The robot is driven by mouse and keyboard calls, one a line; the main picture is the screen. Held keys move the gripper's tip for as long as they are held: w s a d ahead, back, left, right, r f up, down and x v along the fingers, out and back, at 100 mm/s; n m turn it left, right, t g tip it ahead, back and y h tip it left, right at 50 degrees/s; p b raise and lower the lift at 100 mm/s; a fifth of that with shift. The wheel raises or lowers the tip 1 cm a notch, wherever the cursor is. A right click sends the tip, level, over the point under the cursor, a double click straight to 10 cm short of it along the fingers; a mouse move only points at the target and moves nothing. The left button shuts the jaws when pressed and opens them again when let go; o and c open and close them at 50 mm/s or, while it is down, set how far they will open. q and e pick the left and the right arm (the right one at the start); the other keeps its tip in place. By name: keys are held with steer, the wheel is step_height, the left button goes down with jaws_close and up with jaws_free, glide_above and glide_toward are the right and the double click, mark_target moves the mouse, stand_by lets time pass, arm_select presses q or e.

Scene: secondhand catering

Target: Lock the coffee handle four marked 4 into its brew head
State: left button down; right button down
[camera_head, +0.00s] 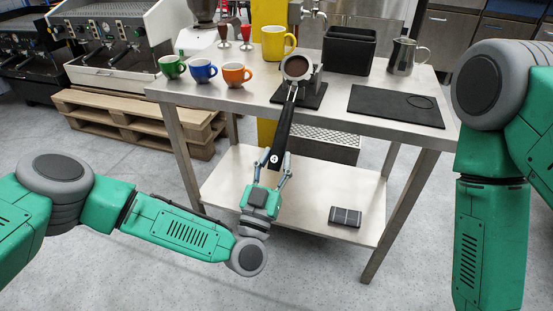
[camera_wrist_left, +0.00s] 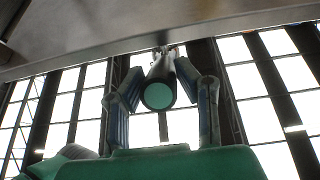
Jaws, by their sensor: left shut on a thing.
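The coffee handle (camera_head: 284,125) is long and black, with a pale round mark near its lower end; I cannot read its number surely. Its basket (camera_head: 296,67), with brown coffee in it, is at the black stand (camera_head: 310,99) on the table, and the handle sticks out over the front edge. My left gripper (camera_head: 277,168) is shut on the handle's lower end. In the left wrist view the handle's green-capped end (camera_wrist_left: 158,95) sits between the two fingers (camera_wrist_left: 160,78). My right arm shows at the right; its gripper is out of frame.
The steel table (camera_head: 225,102) holds green, blue, orange and yellow cups, a black bin (camera_head: 349,49), a steel jug (camera_head: 403,57) and a black mat (camera_head: 396,105). The table's underside edge (camera_wrist_left: 150,38) is close above my left gripper.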

arm_select(q)
steer(key=p, duration=0.5)
glide_toward(288, 113)
steer(key=shift+a+r+x, duration=0.1)
steer(key=shift+a+x, duration=0.05)
steer(key=shift+x, duration=0.7)
steer(key=shift+a+r+x, duration=0.1)
steer(key=shift+r+x, duration=0.05)
steer(key=shift+x, duration=0.75)
